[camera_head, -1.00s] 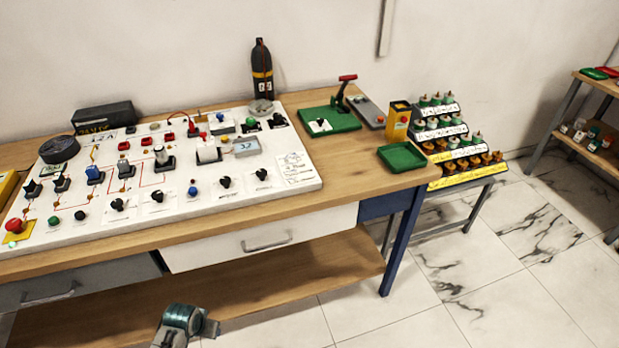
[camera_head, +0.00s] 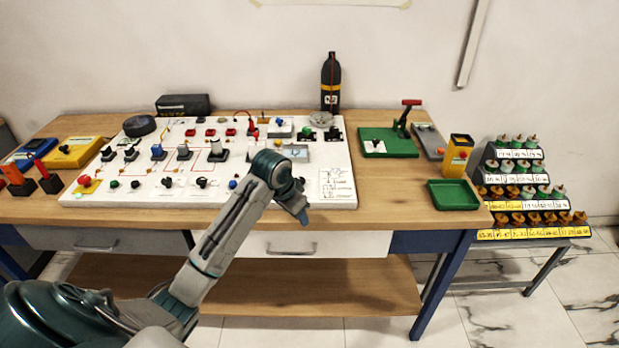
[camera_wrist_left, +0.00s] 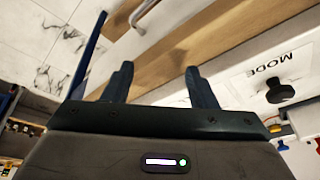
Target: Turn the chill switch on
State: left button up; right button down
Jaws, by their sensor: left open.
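The white control panel (camera_head: 150,198) lies on the bench with several toggle switches, knobs and buttons. No label reading chill is legible, so I cannot tell which is the chill switch. Toggle switches include a blue one (camera_head: 157,151) and black ones (camera_head: 130,153). My left gripper (camera_head: 303,218) hangs at the panel's front edge, right of centre, and hides some front-row knobs. In the left wrist view the left gripper (camera_wrist_left: 158,75) is open with nothing between its fingers. A black knob (camera_wrist_left: 280,91) beside a MODE label shows right of the fingers. My right gripper is out of view.
A green tray (camera_head: 453,194), a yellow box (camera_head: 457,155) and a green base with a red-handled lever (camera_head: 389,142) stand right of the panel. A black bottle (camera_head: 330,85) is behind. A yellow device (camera_head: 75,152) is at left. The floor in front is clear.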

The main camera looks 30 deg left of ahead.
pick_arm(q)
jog(key=w+a+r, duration=0.4)
jog(key=r, duration=0.2)
send_near(300, 180)
jog(key=shift+h, duration=0.4)
jog(key=x, duration=0.2)
jog(key=p+x, duration=0.1)
jog(key=x, duration=0.1)
jog(key=a+p+x, duration=0.1)
jog(key=x, duration=0.1)
jog(key=shift+w+d+f, duration=0.1)
jog(key=shift+f, duration=0.3)
jog(key=shift+w+f, duration=0.25)
jog(key=shift+f, duration=0.45)
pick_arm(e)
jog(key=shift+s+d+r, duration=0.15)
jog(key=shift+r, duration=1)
